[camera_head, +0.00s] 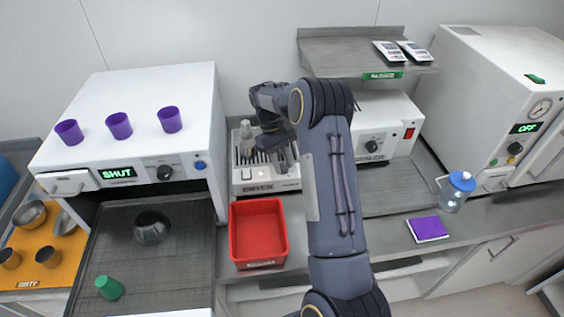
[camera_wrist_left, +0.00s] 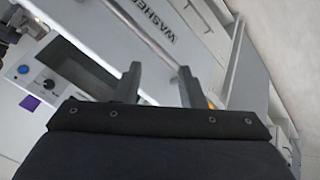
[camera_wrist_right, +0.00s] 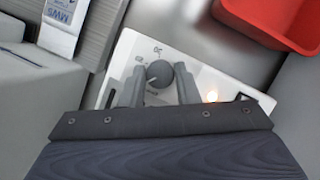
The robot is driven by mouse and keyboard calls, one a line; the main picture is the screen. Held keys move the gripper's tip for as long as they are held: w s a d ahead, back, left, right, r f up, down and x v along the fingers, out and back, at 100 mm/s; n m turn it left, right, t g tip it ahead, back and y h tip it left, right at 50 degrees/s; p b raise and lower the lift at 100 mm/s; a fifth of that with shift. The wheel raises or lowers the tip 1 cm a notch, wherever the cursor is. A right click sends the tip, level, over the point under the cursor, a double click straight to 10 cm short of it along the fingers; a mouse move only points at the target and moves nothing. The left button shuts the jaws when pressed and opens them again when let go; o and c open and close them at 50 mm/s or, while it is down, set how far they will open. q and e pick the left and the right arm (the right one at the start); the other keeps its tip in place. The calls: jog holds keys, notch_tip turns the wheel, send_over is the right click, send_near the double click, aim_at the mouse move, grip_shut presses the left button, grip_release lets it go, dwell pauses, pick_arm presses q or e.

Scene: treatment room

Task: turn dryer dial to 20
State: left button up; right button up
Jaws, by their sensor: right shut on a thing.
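The dryer (camera_head: 265,187) is a low grey unit with a slatted top on the counter, left of centre in the head view. Its dark round dial (camera_wrist_right: 159,73) shows on a pale panel in the right wrist view, with small marks around it that I cannot read fully. My right gripper (camera_wrist_right: 160,88) has a finger on each side of the dial and is shut on it. In the head view my right arm and gripper (camera_head: 282,158) hide the dial. My left gripper (camera_wrist_left: 158,85) is open by the washer front (camera_wrist_left: 160,35), outside the head view.
A red bin (camera_head: 257,232) stands just in front of the dryer. A white machine reading SHUT (camera_head: 118,174) is at left, with purple cups (camera_head: 120,125) on top. A clear bottle with a blue cap (camera_head: 457,192) and a purple pad (camera_head: 427,229) lie at right.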

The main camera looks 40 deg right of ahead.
jog(key=m, duration=0.2)
jog(key=m+y, duration=0.1)
jog(key=m, duration=0.1)
jog(key=m+t+y, duration=0.1)
jog(key=m, duration=0.1)
jog(key=shift+d+m, duration=0.25)
jog(key=shift+m, duration=0.05)
jog(key=m+y, duration=0.1)
jog(key=m, duration=0.1)
jog(key=m+t, duration=0.1)
jog(key=m, duration=0.2)
jog(key=shift+s+t+y+b, duration=0.1)
jog(key=shift+t+y+b, duration=0.2)
jog(key=shift+y+b, duration=0.1)
jog(key=shift+m, duration=0.4)
jog(key=o, duration=1)
jog(key=shift+r, duration=0.15)
